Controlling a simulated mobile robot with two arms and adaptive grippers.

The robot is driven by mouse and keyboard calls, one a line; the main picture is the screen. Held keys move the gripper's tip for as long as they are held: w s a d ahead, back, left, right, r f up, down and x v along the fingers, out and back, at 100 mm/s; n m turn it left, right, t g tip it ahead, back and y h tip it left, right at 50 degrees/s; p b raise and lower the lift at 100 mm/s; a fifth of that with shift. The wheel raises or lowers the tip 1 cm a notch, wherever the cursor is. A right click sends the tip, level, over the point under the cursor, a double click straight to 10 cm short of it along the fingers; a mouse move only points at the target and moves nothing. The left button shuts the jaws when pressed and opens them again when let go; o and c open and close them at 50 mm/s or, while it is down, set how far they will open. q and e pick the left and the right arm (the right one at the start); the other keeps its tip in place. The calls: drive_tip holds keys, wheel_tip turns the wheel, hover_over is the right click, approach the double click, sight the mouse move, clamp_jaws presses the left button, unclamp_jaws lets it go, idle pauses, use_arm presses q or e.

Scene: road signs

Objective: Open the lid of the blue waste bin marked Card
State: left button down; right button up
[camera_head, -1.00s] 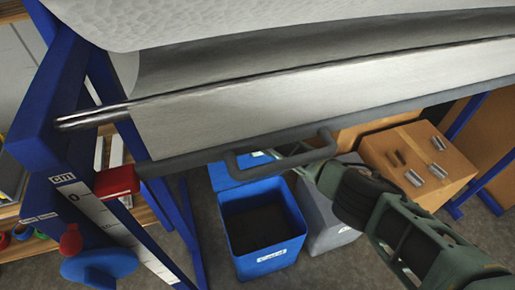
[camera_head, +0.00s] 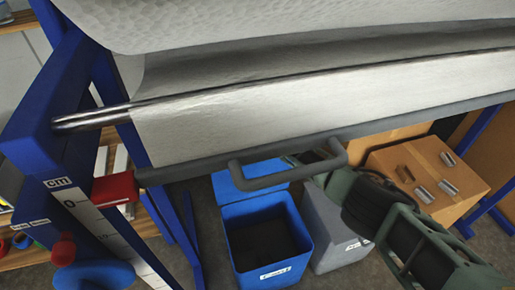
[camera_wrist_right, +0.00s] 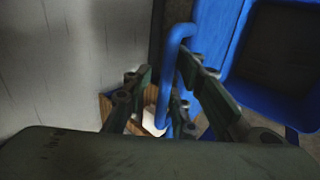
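The blue waste bin (camera_head: 232,243) stands on the floor below the roll stand. Its front label is hard to read now. Its dark inside shows, and its blue lid (camera_head: 228,185) stands raised at the back, partly hidden by the stand's grey handle. My right gripper (camera_head: 303,160) is near the lid, partly hidden behind that handle. In the right wrist view my right gripper (camera_wrist_right: 165,72) has its fingers apart, with a curved blue bar (camera_wrist_right: 172,52) between them, closer to the right finger. Whether they touch is unclear. My left gripper is not in view.
The roll stand's grey handle (camera_head: 262,182) and long bar cross above the bin. A grey bin (camera_head: 338,252) stands right beside the blue one. Blue stand legs are at the left.

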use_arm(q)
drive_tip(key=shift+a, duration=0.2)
use_arm(e)
drive_tip(key=shift+o, duration=0.2)
drive_tip(key=shift+a+f, duration=0.1)
drive_tip(key=shift+f, duration=0.15)
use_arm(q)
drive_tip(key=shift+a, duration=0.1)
use_arm(e)
drive_tip(key=v, duration=1.2)
